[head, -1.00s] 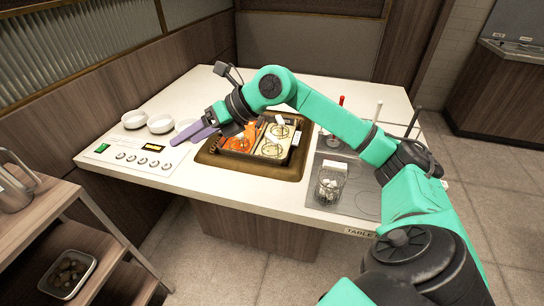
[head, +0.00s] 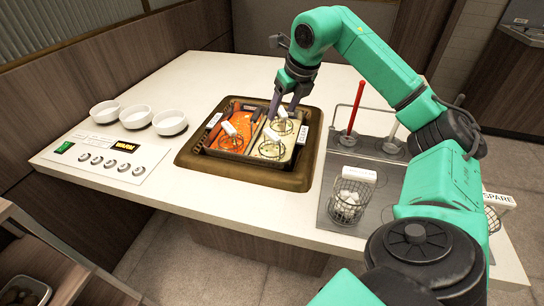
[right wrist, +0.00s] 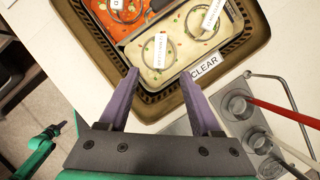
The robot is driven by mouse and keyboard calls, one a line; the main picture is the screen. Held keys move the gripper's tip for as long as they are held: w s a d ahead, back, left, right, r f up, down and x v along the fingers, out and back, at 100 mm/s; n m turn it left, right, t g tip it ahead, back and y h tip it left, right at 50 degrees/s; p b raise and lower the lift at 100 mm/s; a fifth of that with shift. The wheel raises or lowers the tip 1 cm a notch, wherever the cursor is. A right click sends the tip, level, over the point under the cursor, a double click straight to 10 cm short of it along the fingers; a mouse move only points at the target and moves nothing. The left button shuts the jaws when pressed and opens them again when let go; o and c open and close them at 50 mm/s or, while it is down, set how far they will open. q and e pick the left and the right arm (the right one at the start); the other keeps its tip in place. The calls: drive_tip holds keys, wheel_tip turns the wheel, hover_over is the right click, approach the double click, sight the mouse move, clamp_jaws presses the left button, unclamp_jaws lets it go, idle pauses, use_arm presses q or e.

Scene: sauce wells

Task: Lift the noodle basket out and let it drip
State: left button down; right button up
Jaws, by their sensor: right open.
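The two-part sauce well shows in the head view, with orange broth (head: 240,112) on the left and pale broth (head: 258,140) on the right. Two more, a far basket (head: 283,126) and a near basket (head: 271,149), sit in the pale side, with white handle tabs.
A basket of white pieces (head: 348,203) stands on the metal tray (head: 385,190) at right, near a red-handled utensil (head: 355,108). A SPARE-labelled basket (head: 492,217) is partly behind my arm. White bowls (head: 137,116) and a control panel (head: 105,155) are at left. The back counter is clear.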

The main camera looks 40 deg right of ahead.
sight(272, 134)
drive_tip(key=x, duration=1.3)
drive_tip(key=shift+d, duration=0.1)
clamp_jaws()
